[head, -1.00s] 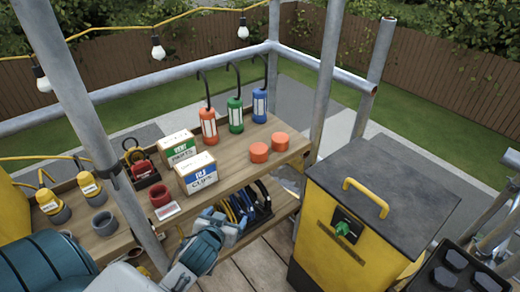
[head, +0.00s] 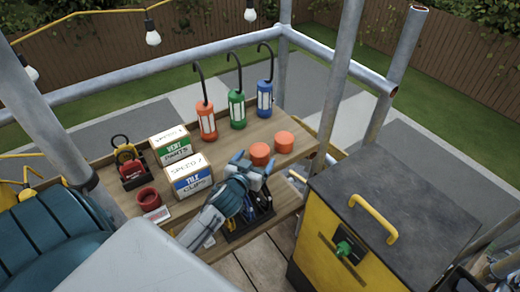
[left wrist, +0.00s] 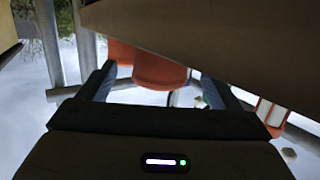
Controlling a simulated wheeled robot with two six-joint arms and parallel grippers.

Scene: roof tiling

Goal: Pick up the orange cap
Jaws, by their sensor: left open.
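Two orange caps stand side by side on the wooden shelf top (head: 235,143): a nearer-left cap (head: 260,153) and a farther-right cap (head: 284,141). My left gripper (head: 254,165) is open and empty, just in front of the nearer-left cap at the shelf's front edge. In the left wrist view, an orange cap (left wrist: 160,72) shows between the open fingers of my left gripper (left wrist: 158,76), with more orange (left wrist: 121,52) beside it. I cannot tell whether the fingers touch the cap. My right gripper is not in view.
Red, green and blue hook lanterns (head: 237,110) stand behind the caps. A tile clips box (head: 190,180) and a vent box (head: 171,147) stand to the left. A black tray (head: 255,222) lies below the shelf edge. A yellow bin (head: 330,245) stands right.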

